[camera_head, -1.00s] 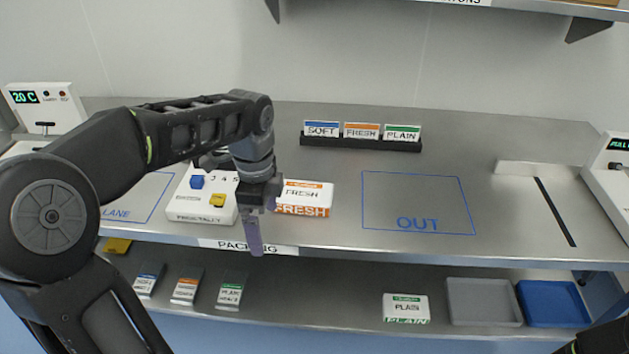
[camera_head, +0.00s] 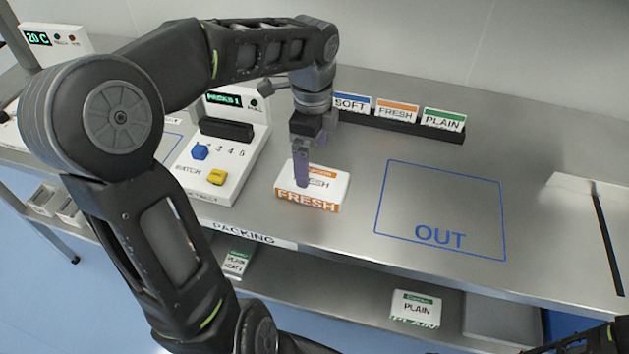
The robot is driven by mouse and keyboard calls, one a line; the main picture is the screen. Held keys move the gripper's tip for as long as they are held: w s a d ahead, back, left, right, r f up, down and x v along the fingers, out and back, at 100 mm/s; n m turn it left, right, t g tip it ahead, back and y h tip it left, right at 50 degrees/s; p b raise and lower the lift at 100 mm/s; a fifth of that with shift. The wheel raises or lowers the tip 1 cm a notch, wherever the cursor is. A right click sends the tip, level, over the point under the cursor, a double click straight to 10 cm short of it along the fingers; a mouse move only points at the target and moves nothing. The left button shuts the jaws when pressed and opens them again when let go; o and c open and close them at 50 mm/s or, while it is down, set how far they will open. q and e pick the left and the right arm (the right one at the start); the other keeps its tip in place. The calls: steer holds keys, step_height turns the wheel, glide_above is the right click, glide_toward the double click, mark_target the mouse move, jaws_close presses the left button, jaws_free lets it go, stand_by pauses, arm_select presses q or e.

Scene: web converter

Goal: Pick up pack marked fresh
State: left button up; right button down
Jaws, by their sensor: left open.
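The pack marked FRESH (camera_head: 325,193) lies on the steel bench, white on top with an orange lettered front. My left gripper (camera_head: 302,182) points down in front of and over the pack, its purple finger covering part of the label. It is open; I cannot tell whether it touches the pack, and the second finger is not clearly visible. My right gripper is not in view; only a dark part of my arm shows at the bottom right corner.
A blue OUT outline (camera_head: 440,212) lies right of the pack, empty. A control box (camera_head: 222,150) with blue and yellow knobs stands to the left. SOFT, FRESH and PLAIN cards stand in a black rack (camera_head: 400,128) behind. A PLAIN pack (camera_head: 416,306) lies on the lower shelf.

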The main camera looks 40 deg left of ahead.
mark_target(313, 179)
arm_select(q)
steer(key=shift+f, duration=1.2)
steer(key=shift+f, duration=0.15)
step_height(313, 179, down, 5)
steer(key=shift+p, duration=0.55)
steer(key=shift+c, duration=0.6)
steer(key=c, duration=1.5)
